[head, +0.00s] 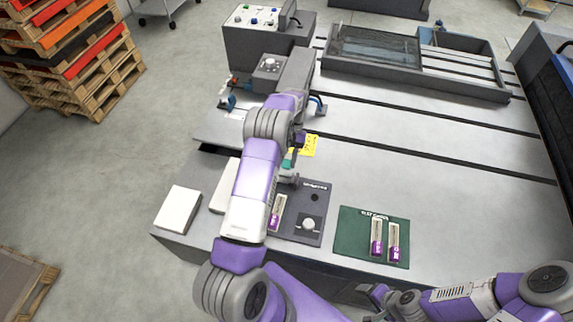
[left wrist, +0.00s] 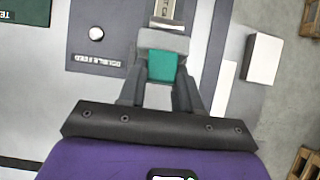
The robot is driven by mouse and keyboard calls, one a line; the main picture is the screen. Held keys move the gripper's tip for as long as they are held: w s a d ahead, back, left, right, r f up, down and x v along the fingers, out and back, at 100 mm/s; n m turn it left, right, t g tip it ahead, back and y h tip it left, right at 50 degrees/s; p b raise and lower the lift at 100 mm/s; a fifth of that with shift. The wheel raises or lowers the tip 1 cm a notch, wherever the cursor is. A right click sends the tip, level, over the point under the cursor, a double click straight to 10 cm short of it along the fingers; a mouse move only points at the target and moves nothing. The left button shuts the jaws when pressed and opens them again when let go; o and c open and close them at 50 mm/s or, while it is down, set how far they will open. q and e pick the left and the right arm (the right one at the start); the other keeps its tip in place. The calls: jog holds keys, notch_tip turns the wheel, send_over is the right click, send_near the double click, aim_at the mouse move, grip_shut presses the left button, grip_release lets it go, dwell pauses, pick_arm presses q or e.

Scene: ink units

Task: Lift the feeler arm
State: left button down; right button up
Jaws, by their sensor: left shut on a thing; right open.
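The feeler arm shows a teal piece (left wrist: 162,66) between the fingers of my left gripper (left wrist: 161,80) in the left wrist view. A grey bar lies just beyond the teal piece. My left gripper (head: 291,164) is shut on the teal piece, which also shows in the head view, partly hidden by my arm. Below it is the dark double feed panel (head: 313,197), with a white knob (head: 308,224) and a purple and white gauge strip (head: 277,213). My right gripper (head: 376,296) is open and empty at the table's front edge.
A green mat (head: 350,222) holds two gauge strips to the right of the panel. White blocks (head: 178,209) lie at the front left. A grey control box (head: 262,42) and a framed tray (head: 405,68) stand farther back. The table between is mostly clear.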

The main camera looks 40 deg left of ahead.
pick_arm(q)
jog(key=shift+w+a+f, duration=0.1)
jog(key=shift+w+f, duration=0.2)
jog(key=shift+f, duration=0.15)
jog(key=c, duration=1.1)
grip_release()
jog(key=shift+c, duration=0.2)
jog(key=o, duration=0.4)
jog(key=shift+w+f, duration=0.1)
jog(key=shift+a, duration=0.1)
jog(key=shift+r, duration=0.2)
jog(key=shift+v, duration=3.7)
